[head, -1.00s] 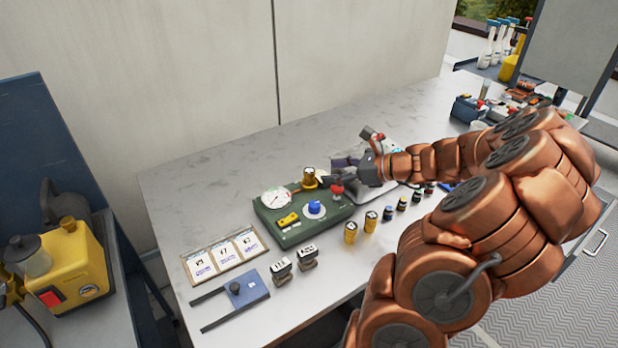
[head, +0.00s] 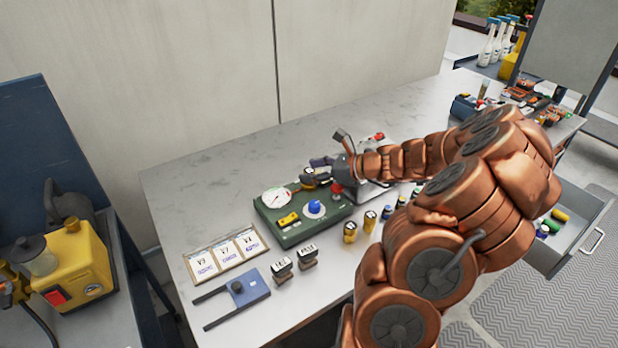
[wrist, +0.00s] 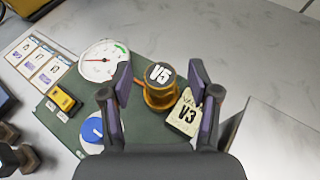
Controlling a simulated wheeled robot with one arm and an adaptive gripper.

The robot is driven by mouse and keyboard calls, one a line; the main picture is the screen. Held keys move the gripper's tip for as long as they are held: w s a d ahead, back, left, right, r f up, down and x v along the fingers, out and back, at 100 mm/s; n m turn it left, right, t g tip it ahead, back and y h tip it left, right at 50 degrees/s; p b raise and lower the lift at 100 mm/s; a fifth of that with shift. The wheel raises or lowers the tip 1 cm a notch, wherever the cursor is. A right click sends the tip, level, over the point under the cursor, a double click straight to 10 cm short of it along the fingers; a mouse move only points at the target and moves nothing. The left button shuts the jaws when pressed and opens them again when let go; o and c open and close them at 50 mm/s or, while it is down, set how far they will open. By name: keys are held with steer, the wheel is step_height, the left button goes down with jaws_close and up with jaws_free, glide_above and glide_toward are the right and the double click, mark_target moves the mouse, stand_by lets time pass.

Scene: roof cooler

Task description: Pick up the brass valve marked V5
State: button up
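The brass valve marked V5 (wrist: 160,88) stands upright on the green panel, its round dark cap with the white V5 label facing up. In the head view the valve (head: 308,180) is partly covered by my gripper. My gripper (wrist: 161,82) is open, with one purple-padded finger to the left of the valve and one to the right. Gaps show between the valve and both fingers. In the head view my gripper (head: 316,171) is at the back right part of the panel.
The green panel (head: 292,236) also carries a white gauge (wrist: 101,60), a blue knob (wrist: 93,129) and a yellow block (wrist: 63,99). An open drawer (head: 580,243) is at right.

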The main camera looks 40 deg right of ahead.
jaws_close()
steer(key=shift+r, duration=0.15)
stand_by(0.4)
